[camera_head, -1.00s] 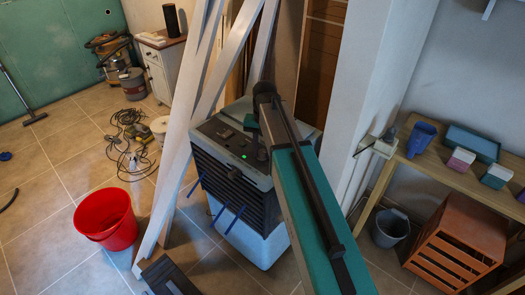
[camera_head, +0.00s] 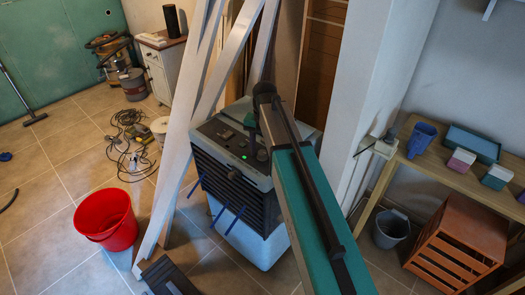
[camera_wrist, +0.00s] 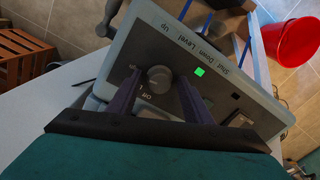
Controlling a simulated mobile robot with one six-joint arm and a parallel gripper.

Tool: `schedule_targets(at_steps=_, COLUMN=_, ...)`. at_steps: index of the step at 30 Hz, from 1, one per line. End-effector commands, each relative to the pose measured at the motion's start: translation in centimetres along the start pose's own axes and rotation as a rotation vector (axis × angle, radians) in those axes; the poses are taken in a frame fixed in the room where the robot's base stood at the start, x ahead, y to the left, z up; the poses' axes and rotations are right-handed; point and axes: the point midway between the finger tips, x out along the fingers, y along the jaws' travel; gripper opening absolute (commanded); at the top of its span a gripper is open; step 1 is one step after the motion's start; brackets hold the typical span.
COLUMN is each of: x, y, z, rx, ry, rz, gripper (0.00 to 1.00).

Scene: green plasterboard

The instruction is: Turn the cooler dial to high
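The cooler (camera_head: 232,190) is a dark grey box with a slatted front and a white base. Blue strips hang at its front. Its top panel (camera_wrist: 215,65) fills the middle of the wrist view, with a lit green square (camera_wrist: 199,72) and upside-down lettering. A round grey dial (camera_wrist: 159,79) sits on this panel near a few small printed marks. I cannot tell its setting. My gripper (camera_wrist: 160,76) is open, with one dark finger on each side of the dial and a narrow gap showing. In the head view my arm partly covers that side of the panel.
White planks (camera_head: 181,140) lean close to the cooler's left side. A red bucket (camera_head: 106,218) stands on the tiled floor to the left. A white pillar (camera_head: 375,90), a wooden bench (camera_head: 465,182) and an orange slatted crate (camera_head: 458,240) are on the right.

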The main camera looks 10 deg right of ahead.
Motion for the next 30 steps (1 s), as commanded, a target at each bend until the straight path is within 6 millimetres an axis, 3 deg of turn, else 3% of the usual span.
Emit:
schedule_targets(at_steps=14, x=-1.4, y=0.0, z=0.1, rx=-0.001, ry=-0.001, rz=0.001, gripper=0.46)
schedule_targets(at_steps=30, x=-7.5, y=0.0, z=0.0, rx=-0.001, ry=-0.001, rz=0.001, gripper=0.46)
